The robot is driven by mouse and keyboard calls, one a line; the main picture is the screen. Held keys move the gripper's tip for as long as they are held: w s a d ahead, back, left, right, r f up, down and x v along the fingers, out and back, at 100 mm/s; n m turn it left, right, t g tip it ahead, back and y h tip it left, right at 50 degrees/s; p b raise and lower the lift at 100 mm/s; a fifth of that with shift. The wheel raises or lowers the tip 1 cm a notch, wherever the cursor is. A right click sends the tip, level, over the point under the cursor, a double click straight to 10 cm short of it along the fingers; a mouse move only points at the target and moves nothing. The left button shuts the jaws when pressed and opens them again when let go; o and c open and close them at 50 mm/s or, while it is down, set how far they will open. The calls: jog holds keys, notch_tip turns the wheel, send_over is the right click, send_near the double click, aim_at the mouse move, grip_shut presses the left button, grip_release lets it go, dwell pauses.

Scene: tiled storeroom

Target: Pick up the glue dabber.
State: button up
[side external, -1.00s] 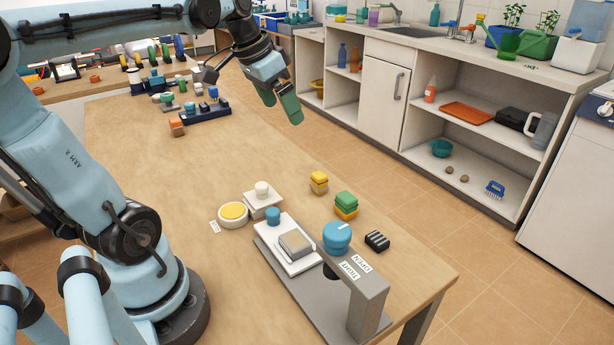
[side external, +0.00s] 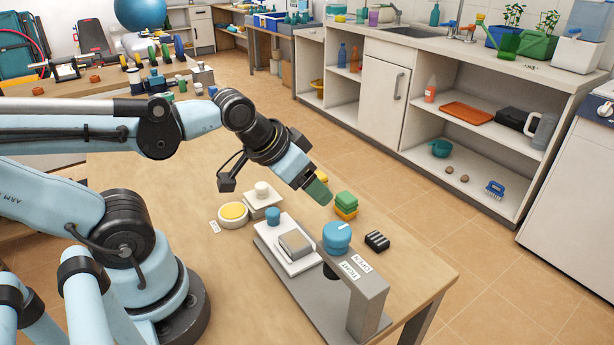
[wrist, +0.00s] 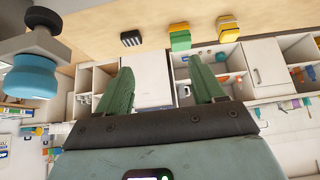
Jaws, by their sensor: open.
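My gripper (side external: 319,192) has green fingers and hangs over the table, just left of the green-and-yellow block (side external: 345,206), partly hiding a smaller yellow block (side external: 322,177). In the wrist view my gripper (wrist: 160,65) has its fingers wide apart with nothing between them. No piece is clearly recognisable as the glue dabber. Small knobbed pieces stand on the table: a cream knob (side external: 262,189) on a pale block and a blue knob (side external: 273,215) by the white plate. The green block (wrist: 180,40) and yellow block (wrist: 229,28) show beyond the fingers in the wrist view.
A grey stand with a large blue knob (side external: 337,236) rises near the table's front right; the knob also shows in the wrist view (wrist: 30,78). A black striped block (side external: 377,240) lies beside it. A yellow-topped round dish (side external: 233,212) sits left. The table's right edge is close.

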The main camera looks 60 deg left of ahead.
jog(key=g, duration=0.7)
send_over(319, 175)
jog(key=f, duration=0.1)
notch_tip(319, 175, down, 11)
jog(key=shift+w+f, duration=0.1)
jog(key=shift+f, duration=0.1)
dwell(0.4)
jog(key=c, duration=1.1)
